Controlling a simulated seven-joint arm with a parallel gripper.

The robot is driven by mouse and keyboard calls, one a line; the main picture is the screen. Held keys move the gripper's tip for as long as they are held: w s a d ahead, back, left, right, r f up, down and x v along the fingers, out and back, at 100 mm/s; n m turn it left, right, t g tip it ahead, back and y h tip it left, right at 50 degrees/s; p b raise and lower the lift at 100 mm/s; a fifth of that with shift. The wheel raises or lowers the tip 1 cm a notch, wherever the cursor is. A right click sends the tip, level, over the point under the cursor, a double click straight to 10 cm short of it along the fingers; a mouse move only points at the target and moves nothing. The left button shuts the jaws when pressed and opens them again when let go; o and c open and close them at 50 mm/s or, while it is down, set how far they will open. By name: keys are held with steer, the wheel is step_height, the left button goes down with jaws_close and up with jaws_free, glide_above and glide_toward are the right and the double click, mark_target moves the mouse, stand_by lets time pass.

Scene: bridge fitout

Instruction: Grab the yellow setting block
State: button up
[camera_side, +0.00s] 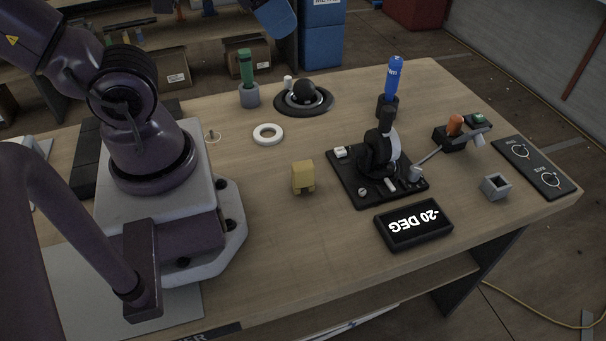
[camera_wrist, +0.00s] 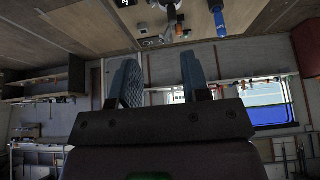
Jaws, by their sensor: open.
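The yellow setting block (camera_side: 303,177) stands on the wooden table in the side view, in the open middle between my arm's base and the black lever unit. It is a small block with a notch at its lower edge. I do not see it in the wrist view. My gripper (camera_wrist: 160,82) shows in the wrist view with its two blue-grey fingers spread apart and nothing between them. It points toward the far wall of the room, with the table at the top of that picture. In the side view I cannot make out the fingers clearly.
A black lever unit (camera_side: 350,187) and a "-20 DEG" display (camera_side: 413,226) stand right of the block. A white ring (camera_side: 268,134), a green-handled tool (camera_side: 246,68) and a round black knob base (camera_side: 304,98) lie behind it. The table in front of the block is clear.

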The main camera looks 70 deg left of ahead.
steer(key=o, duration=0.6)
